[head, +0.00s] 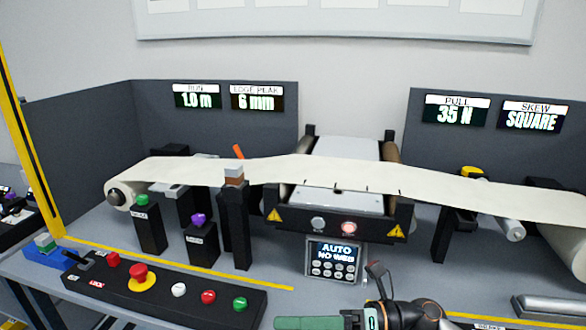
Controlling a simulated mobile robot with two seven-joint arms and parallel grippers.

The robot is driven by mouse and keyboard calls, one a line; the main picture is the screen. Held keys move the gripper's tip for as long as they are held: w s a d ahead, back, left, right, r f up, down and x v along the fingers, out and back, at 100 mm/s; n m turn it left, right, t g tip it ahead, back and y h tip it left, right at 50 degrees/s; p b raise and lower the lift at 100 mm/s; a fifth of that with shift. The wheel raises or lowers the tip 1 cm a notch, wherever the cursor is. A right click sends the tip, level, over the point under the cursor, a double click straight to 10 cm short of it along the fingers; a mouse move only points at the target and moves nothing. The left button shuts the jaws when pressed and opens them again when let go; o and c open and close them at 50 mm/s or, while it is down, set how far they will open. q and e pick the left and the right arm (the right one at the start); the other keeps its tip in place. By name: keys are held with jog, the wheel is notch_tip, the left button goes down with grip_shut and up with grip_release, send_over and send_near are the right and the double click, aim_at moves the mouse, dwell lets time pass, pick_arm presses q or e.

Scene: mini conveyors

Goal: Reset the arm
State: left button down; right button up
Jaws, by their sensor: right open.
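My right gripper (374,300) shows at the bottom edge, right of centre, in the head view, at the end of my dark arm with orange-brown rings. It is open, and its lower part is cut off by the frame. A dark, red-tipped part stands up beside the arm, below the lit control panel (335,260). A green bar (308,323) lies just left of the gripper; whether they touch is unclear. My left gripper is not in view.
A cream web (290,170) runs across the conveyor rollers. Dark posts, including one with a purple knob (198,222), stand in front. A button console (165,290) lies front left, a metal bar (548,306) front right. Grey bench between is partly clear.

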jog(key=w+d+f+m+t+h+p, duration=0.15)
jog(key=d+f+m+t+h, duration=0.6)
jog(key=m, duration=0.85)
jog(key=w+d+f+m+t+h+p, duration=0.1)
jog(key=d+f+m+t+h+p, duration=0.25)
jog(key=m+t, duration=0.95)
jog(key=s+d+f+m+g+h, duration=0.2)
jog(key=s+f+m+g, duration=0.3)
jog(key=s+f, duration=0.3)
jog(key=s+d+f+m+g+h, duration=0.3)
jog(key=s+f+m+g, duration=0.2)
jog(key=s+f+m, duration=0.2)
notch_tip(320, 180, down, 2)
jog(key=shift+s+d+f+m+g, duration=0.1)
jog(key=shift+s+d+m+g, duration=0.3)
jog(key=shift+m, duration=0.1)
